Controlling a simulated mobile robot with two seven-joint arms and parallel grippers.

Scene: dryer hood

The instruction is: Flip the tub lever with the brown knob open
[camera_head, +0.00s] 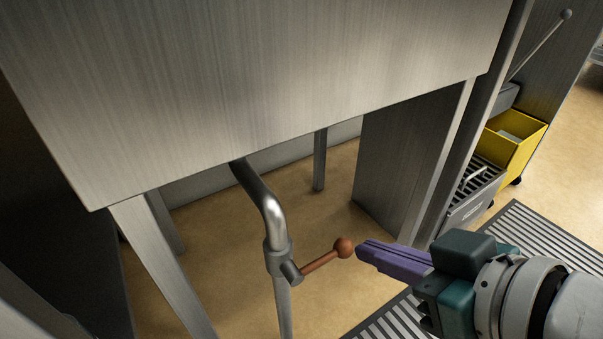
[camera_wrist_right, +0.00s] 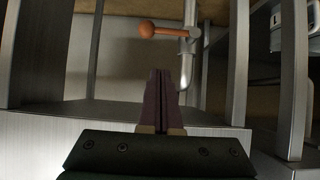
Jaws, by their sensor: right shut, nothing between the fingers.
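The lever with the brown knob (camera_head: 344,247) sticks out to the right from a valve on a bent metal drain pipe (camera_head: 270,207) under the steel tub (camera_head: 260,90). The lever's brown rod (camera_head: 320,261) slopes slightly up toward the knob. My right gripper (camera_head: 362,252) has purple fingers, shut and empty, with the tips just right of the knob. In the right wrist view the knob (camera_wrist_right: 146,29) lies beyond the fingertips (camera_wrist_right: 160,75), slightly to their left, with a visible gap. I cannot tell exact contact from the head view. My left gripper is not in view.
Steel legs (camera_head: 165,265) and a steel side panel (camera_head: 405,150) stand around the pipe. A floor grate (camera_head: 530,255) lies at right. A yellow bin (camera_head: 520,150) stands at the upper right. Tan floor under the tub is mostly open.

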